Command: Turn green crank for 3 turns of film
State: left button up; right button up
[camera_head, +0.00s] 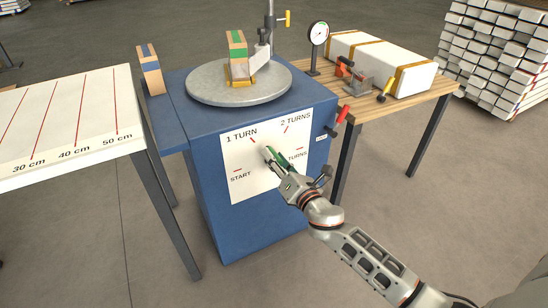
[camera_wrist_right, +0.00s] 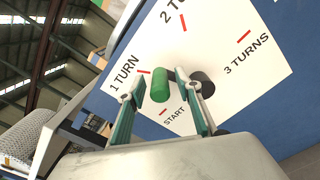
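The green crank handle (camera_wrist_right: 158,84) shows in the right wrist view in front of a white dial panel (camera_wrist_right: 240,70), to the left of a dark round hub (camera_wrist_right: 203,85). It appears near the START and 1 TURN marks. My right gripper (camera_wrist_right: 160,88) is open, with one finger on each side of the handle and visible gaps. In the head view the right gripper (camera_head: 277,160) is in front of the panel (camera_head: 238,185) and partly hides the crank. A wrapped box (camera_head: 238,44) stands on the grey turntable (camera_head: 215,90). My left gripper is not in view.
The blue cabinet (camera_head: 225,225) carries the panel and turntable. A white table (camera_head: 65,150) with red lines stands left. A wooden table (camera_head: 352,100) at right holds a dial gauge (camera_head: 318,34) and a long white package (camera_head: 375,60). A red-handled part (camera_head: 342,114) sticks out near the panel.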

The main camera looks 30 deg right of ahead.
jog(key=shift+w, duration=0.35)
grip_shut()
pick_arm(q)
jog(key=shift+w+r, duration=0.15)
pick_arm(e)
jog(key=shift+d+r, duration=0.1)
jog(key=shift+d, duration=0.05)
